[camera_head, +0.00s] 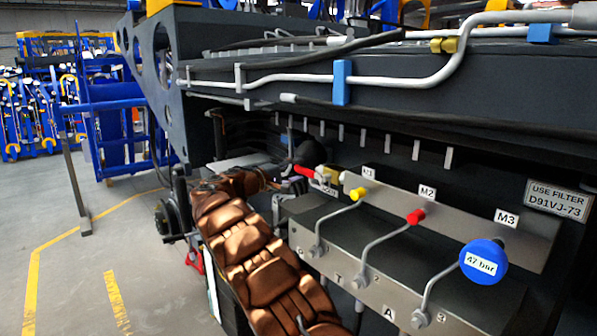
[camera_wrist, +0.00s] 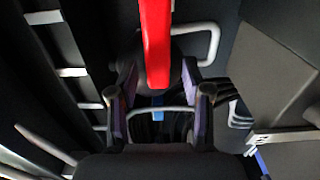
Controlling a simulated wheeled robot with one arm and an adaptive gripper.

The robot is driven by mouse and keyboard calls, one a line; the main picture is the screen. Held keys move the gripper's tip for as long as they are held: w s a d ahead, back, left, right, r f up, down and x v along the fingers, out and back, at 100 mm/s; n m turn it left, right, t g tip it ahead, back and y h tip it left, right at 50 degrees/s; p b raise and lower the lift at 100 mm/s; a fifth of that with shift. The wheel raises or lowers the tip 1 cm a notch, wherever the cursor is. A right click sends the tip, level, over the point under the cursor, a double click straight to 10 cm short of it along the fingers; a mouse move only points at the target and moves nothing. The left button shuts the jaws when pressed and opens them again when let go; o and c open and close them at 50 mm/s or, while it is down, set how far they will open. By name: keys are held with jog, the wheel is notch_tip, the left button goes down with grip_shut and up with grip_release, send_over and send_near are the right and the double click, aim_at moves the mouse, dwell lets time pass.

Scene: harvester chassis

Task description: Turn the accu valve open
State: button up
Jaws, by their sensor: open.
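A red lever handle (camera_head: 305,171) shows near the middle of the head view, beside a small valve body (camera_head: 328,180) with a pale label I cannot read fully. I take this to be the accu valve. My gripper (camera_head: 284,174) is at the left end of the lever, partly hidden behind my copper-coloured arm. In the wrist view the red lever (camera_wrist: 156,45) comes down from the top, and its lower end lies between the two fingertips of my gripper (camera_wrist: 160,82). The fingers are apart, with a gap on each side of the lever.
A metal manifold (camera_head: 460,226) with ports M2 and M3 and curved pipes is right of the valve. A blue gauge cap (camera_head: 484,262) reads 47 bar. The dark chassis beam (camera_head: 400,95) with pipes overhangs the area. Open floor (camera_head: 70,260) is at left.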

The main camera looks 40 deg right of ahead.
jog(key=a, duration=1)
jog(key=shift+a, duration=0.4)
